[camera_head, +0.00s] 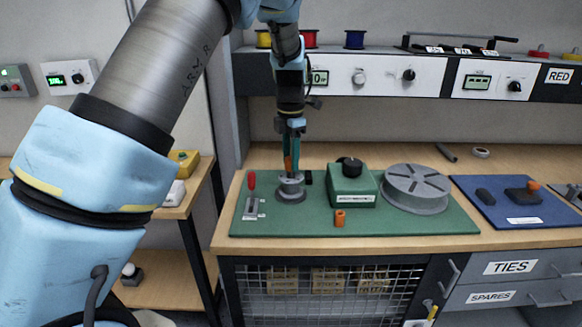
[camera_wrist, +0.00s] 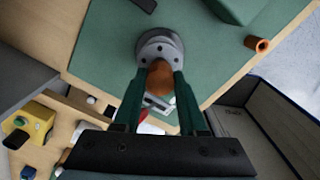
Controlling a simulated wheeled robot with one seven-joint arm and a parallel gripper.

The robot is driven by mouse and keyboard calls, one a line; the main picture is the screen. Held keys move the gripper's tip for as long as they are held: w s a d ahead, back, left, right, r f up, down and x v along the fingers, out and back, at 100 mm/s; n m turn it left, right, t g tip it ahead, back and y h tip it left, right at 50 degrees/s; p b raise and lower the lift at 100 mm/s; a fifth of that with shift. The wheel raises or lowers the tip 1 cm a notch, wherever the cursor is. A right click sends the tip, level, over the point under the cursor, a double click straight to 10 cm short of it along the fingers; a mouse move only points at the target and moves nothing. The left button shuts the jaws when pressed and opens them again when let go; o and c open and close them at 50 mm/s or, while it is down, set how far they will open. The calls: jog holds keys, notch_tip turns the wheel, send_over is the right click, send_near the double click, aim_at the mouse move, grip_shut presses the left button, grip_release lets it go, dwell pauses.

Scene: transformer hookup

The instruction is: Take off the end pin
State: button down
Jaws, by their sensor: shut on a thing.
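The end pin (camera_wrist: 160,76) shows as an orange-brown rounded head between the fingers of my gripper (camera_wrist: 158,86) in the wrist view. My gripper is shut on it. In the head view the pin's orange part (camera_head: 288,163) shows at the fingertips, directly above a round grey stepped base (camera_head: 291,190) on the green mat. The base also shows just beyond the pin in the wrist view (camera_wrist: 157,44). The fingers hide the pin's lower part, so I cannot tell whether it is still in the base.
The green mat (camera_head: 400,222) also carries a red-handled lever (camera_head: 251,190), a green box with a black knob (camera_head: 351,185), a grey spool (camera_head: 416,188) and a small orange cylinder (camera_head: 340,218). A blue mat (camera_head: 492,212) lies to the right. A shelf of instruments (camera_head: 400,75) hangs behind.

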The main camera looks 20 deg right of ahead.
jog(key=shift+r+p, duration=1.75)
jog(key=shift+r, duration=0.2)
notch_tip(320, 180, up, 5)
jog(key=p, duration=0.4)
jog(key=shift+f, duration=0.15)
